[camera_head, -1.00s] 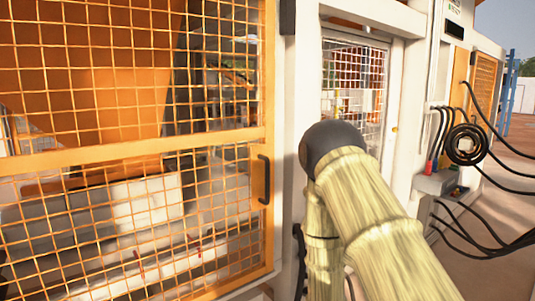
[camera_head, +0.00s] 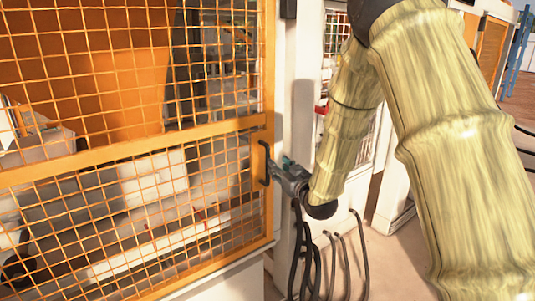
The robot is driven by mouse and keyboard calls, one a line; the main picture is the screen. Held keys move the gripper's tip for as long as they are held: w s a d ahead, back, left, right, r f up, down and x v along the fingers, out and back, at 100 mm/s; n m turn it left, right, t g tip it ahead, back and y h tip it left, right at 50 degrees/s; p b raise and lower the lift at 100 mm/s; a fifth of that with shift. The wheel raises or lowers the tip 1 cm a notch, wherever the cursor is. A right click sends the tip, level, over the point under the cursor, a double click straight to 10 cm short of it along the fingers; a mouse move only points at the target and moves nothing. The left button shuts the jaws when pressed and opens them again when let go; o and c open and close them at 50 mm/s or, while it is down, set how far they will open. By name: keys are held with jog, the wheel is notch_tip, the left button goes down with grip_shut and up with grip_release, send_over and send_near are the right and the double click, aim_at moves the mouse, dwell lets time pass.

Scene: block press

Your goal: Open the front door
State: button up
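The front door (camera_head: 95,158) is an orange frame with wire mesh, filling the left of the view, and looks shut. Its black vertical handle (camera_head: 263,163) sits on the right edge of the frame. My gripper (camera_head: 276,172) is at the handle, reaching in from the right at the end of my arm. Its fingertips overlap the handle in the picture. They are small and partly hidden, so I cannot tell whether they are closed around it.
A white post (camera_head: 297,90) stands right of the door. Black cables (camera_head: 300,250) hang below my wrist. A second mesh door (camera_head: 335,50) lies behind my arm. Bare floor (camera_head: 398,262) shows at lower right.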

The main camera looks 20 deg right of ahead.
aim_at(269, 157)
jog(key=w+p, duration=0.1)
jog(key=w, duration=0.2)
jog(key=w+a+p, duration=0.1)
jog(key=w, duration=0.2)
jog(key=w+p, duration=0.1)
jog(key=w, duration=0.2)
jog(key=shift+w+a, duration=0.1)
jog(key=shift+a, duration=0.1)
grip_shut()
